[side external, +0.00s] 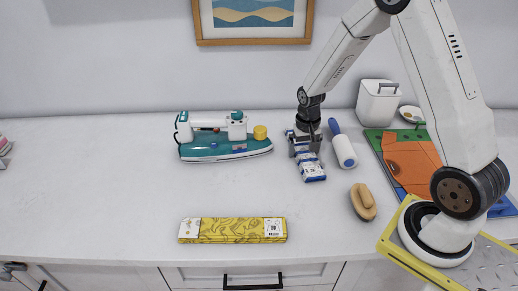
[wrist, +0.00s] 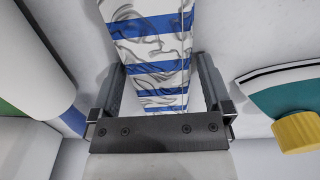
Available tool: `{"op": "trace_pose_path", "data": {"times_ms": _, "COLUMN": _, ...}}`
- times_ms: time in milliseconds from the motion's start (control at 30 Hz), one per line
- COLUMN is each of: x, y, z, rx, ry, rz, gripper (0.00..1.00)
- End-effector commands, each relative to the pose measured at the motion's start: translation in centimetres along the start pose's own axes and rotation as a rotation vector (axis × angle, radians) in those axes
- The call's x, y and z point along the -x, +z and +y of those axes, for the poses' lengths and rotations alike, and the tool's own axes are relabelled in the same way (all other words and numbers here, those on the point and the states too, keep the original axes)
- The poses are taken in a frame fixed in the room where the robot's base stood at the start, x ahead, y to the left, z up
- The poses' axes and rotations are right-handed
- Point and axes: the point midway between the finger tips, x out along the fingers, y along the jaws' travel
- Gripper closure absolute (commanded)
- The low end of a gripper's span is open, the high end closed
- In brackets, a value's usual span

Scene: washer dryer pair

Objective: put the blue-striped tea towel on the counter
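The blue-striped tea towel (side external: 313,172) is a narrow white bundle with blue bands, lying on the white counter (side external: 120,200) right of the iron. My gripper (side external: 305,145) is low over the towel's far end. In the wrist view, the towel (wrist: 150,45) runs between the two fingers of my gripper (wrist: 162,85). The fingers are apart, with a narrow gap showing on each side of the towel. I cannot tell how far the fingertips are above the counter.
A blue-and-white roller (side external: 342,147) lies close right of my gripper. A teal iron (side external: 223,140) with a yellow cap (wrist: 298,131) is on the left. A brush (side external: 363,201), a yellow box (side external: 233,230) and a white bin (side external: 378,103) stand around.

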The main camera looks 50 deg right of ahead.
Motion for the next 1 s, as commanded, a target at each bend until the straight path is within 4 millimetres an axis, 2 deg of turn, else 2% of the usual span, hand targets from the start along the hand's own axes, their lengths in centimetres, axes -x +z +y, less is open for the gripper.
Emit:
{"op": "trace_pose_path", "data": {"times_ms": 367, "x": 1.2, "y": -0.1, "z": 0.0, "rx": 0.0, "ry": -0.001, "rz": 0.002, "gripper": 0.0}}
{"op": "trace_pose_path", "data": {"times_ms": 800, "x": 6.0, "y": -0.1, "z": 0.0, "rx": 0.0, "ry": -0.001, "rz": 0.003, "gripper": 0.0}}
{"op": "trace_pose_path", "data": {"times_ms": 1000, "x": 7.5, "y": 0.0, "z": 0.0, "rx": 0.0, "ry": 0.0, "rz": 0.001, "gripper": 0.0}}
